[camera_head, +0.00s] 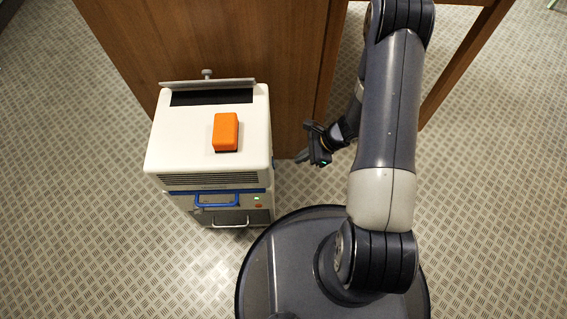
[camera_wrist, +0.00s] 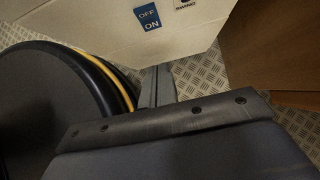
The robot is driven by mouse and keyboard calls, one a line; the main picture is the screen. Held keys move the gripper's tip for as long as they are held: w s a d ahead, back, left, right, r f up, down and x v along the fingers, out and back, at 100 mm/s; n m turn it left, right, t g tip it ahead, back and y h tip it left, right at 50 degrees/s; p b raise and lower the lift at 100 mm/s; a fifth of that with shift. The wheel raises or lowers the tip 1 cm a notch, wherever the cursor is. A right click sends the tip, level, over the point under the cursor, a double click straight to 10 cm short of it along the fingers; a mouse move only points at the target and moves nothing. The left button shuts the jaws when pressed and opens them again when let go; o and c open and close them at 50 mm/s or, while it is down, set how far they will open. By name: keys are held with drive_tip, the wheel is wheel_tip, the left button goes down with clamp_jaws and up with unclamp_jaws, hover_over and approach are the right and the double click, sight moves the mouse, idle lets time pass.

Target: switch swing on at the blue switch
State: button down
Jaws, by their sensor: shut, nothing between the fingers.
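The blue switch (camera_wrist: 148,18) is on a white side panel of the machine (camera_head: 208,140), at the top of the wrist view. It is marked OFF on its upper part and ON on its lower part. I cannot tell which half is pressed in. In the head view the switch's side of the machine faces right and is mostly hidden. My gripper (camera_head: 310,155) is just right of the machine, apart from it. Its shut, empty fingers (camera_wrist: 157,85) show below the switch in the wrist view, not touching it.
An orange block (camera_head: 226,131) lies on the machine's top, before a dark slot with a raised flap (camera_head: 207,83). The machine's front has a blue handle (camera_head: 217,201) and a metal handle (camera_head: 231,222). A brown wooden cabinet (camera_head: 215,40) stands behind. Patterned floor (camera_head: 500,190) at right is clear.

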sight(274, 163)
drive_tip(key=a+f+b, duration=0.1)
drive_tip(key=a+f, duration=0.1)
drive_tip(key=a, duration=0.3)
drive_tip(key=shift+a+f+b, duration=0.4)
drive_tip(key=shift+w, duration=0.1)
drive_tip(key=shift+a+b, duration=0.2)
drive_tip(key=shift+b, duration=0.1)
